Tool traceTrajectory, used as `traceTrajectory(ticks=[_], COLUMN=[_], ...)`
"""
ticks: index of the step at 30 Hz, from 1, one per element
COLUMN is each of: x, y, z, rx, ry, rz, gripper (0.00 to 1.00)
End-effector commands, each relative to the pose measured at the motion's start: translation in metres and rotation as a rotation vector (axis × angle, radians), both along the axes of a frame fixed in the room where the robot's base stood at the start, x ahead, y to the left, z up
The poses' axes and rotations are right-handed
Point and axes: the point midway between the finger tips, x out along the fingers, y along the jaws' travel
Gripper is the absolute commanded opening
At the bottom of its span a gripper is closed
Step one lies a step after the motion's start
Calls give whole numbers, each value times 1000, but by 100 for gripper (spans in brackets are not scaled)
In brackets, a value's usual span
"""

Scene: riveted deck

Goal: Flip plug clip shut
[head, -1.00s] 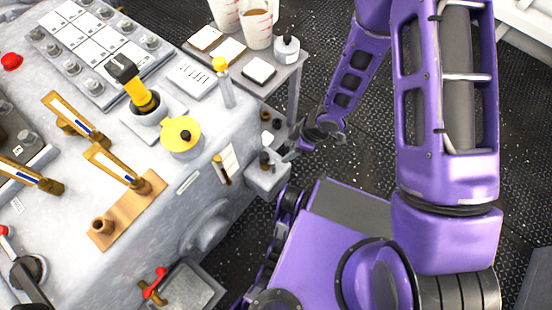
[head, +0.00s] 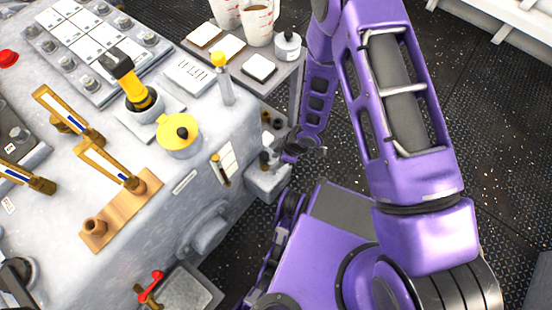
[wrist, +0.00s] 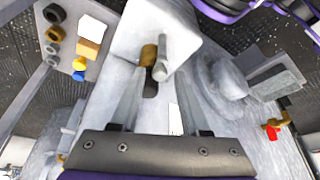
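A small pale box (head: 267,181) juts from the near side of the grey console, with a dark upright fitting (head: 264,158) on it. In the wrist view the box (wrist: 183,30) shows at the top centre. It carries a brass plug-like piece (wrist: 148,55) and a grey rod-shaped lever (wrist: 160,70) beside it, over a dark slot. Which part is the clip is not certain. My gripper (head: 288,156) is just right of the box in the head view. In the wrist view my gripper (wrist: 160,90) has its two pale fingers apart, with nothing held between them. Contact cannot be told.
A brass handle (head: 219,170) on a white plate is on the console's side. A yellow-lidded pot (head: 179,135) and a yellow-topped post (head: 222,75) stand above. A side table (head: 283,80) with cups is behind. A basin with a red tap (head: 150,285) is at the front.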

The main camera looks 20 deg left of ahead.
Motion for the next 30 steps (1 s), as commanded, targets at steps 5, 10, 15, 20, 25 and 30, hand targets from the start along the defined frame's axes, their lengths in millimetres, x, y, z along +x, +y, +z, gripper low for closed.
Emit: traceTrajectory(ticks=[5, 10, 15, 20, 25, 30], x=[0, 0, 0, -1, 0, 0], y=[0, 0, 0, 0, 0, 0], z=[0, 0, 0, 0, 1, 1], rx=[0, 0, 0, 2, 1, 1], ry=[0, 0, 0, 1, 0, 0], rz=[0, 0, -9, -67, -102, -102], gripper=[11, 0, 0, 0, 0, 0])
